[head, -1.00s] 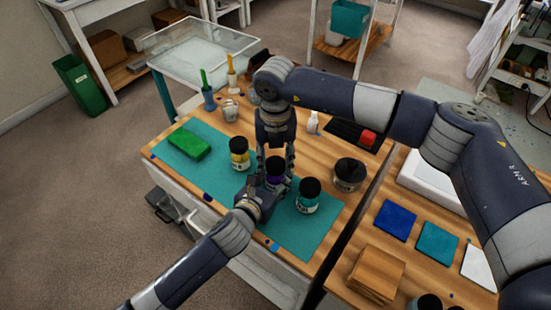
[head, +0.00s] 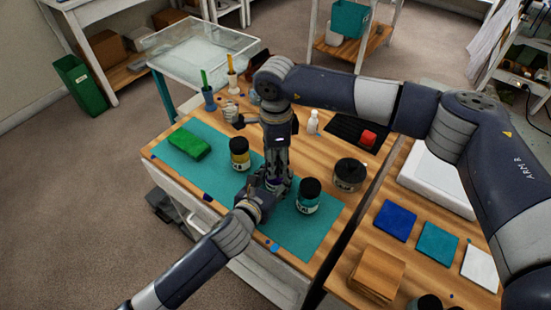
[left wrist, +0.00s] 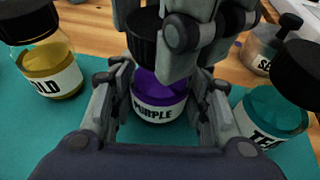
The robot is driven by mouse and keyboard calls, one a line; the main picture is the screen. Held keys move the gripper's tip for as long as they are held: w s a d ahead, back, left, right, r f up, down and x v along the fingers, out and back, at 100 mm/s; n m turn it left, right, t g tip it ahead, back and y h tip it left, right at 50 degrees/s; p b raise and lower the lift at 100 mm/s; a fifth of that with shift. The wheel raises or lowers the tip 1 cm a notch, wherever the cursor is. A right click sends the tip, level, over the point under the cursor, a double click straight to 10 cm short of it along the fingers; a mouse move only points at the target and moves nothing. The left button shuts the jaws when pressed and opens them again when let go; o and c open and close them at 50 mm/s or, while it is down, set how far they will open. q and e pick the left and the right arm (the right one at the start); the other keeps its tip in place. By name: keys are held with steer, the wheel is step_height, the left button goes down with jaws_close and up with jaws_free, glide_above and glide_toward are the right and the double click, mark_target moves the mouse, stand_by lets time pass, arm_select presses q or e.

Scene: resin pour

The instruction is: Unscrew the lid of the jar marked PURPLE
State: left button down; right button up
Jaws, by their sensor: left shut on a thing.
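The jar marked PURPLE (left wrist: 158,95) stands upright on the teal mat (head: 305,235). Its purple body and white label show in the left wrist view, under a wide black lid (left wrist: 144,38). My left gripper (head: 268,192) is low at the front of the jar and shut on its body, with a finger on each side. My right gripper (head: 277,178) points down from above at the lid. Its fingers hide part of the lid, and I cannot tell whether they grip it. In the head view the two grippers mostly hide the jar.
A yellow jar marked GOLD (head: 240,155) stands to the left and a teal jar (head: 308,197) close to the right. A grey jar (head: 348,175) is farther right. A green block (head: 190,144) lies on the mat. Cups with brushes (head: 209,97) stand behind.

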arm_select(q)
steer(key=shift+s+f, duration=0.1)
steer(key=shift+f, duration=0.05)
arm_select(e)
steer(key=n, duration=0.6)
steer(key=shift+n, duration=0.3)
steer(key=n, duration=0.4)
steer(key=shift+n, duration=0.4)
steer(key=shift+r, duration=0.1)
steer(key=shift+r, duration=1)
steer(key=shift+r, duration=2)
arm_select(q)
steer(key=c, duration=0.8)
jaws_free()
